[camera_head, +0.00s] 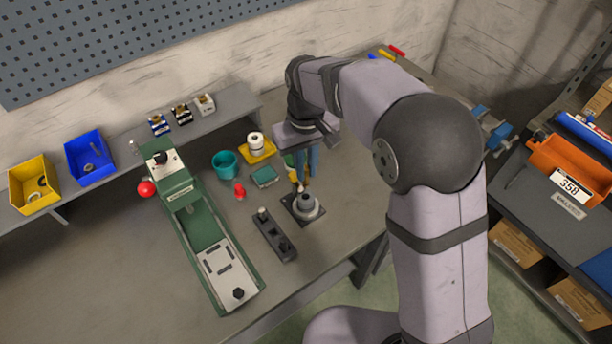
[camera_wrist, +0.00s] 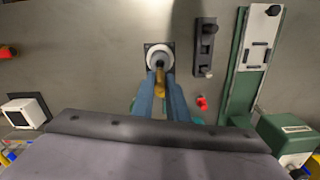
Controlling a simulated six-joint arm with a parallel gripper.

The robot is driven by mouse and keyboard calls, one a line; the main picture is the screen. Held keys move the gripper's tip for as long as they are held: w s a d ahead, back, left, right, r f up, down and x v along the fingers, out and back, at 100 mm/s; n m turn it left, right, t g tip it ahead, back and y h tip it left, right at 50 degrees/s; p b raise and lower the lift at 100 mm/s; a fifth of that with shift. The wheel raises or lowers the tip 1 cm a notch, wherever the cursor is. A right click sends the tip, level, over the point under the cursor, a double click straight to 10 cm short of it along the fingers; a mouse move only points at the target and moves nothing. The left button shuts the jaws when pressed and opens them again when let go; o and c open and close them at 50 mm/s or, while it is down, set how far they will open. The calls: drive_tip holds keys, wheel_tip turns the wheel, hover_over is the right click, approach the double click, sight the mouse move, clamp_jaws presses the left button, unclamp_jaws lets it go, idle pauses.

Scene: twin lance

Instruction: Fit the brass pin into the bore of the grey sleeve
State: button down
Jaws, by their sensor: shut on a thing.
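The grey sleeve (camera_head: 307,206) stands upright on a dark square base plate on the bench. In the wrist view, the sleeve (camera_wrist: 153,50) shows as a pale ring at the top centre. My gripper (camera_head: 305,172) has blue fingers pointing down, shut on the brass pin (camera_head: 300,184). In the wrist view, the pin (camera_wrist: 160,82) shows between the fingertips, its far end pointing at the sleeve. The pin's lower end overlaps the sleeve's top in both views. I cannot tell whether it is above the bore, touching the rim or inside.
A dark block (camera_head: 274,236) with a small peg stands just front-left of the sleeve. A green machine (camera_head: 220,262) lies further left. A red piece (camera_head: 240,191), a teal cup (camera_head: 225,164) and a green box (camera_head: 264,177) are behind and left. Bench right of the sleeve looks clear.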

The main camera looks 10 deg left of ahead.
sight(306, 185)
drive_tip(key=shift+f+p, duration=0.55)
drive_tip(key=shift+f, duration=1.4)
drive_tip(key=shift+f, duration=0.1)
drive_tip(key=shift+f, duration=0.35)
drive_tip(key=shift+f+b, duration=0.15)
drive_tip(key=shift+b, duration=0.15)
drive_tip(key=c, duration=1.7)
unclamp_jaws()
drive_tip(key=shift+c, duration=0.2)
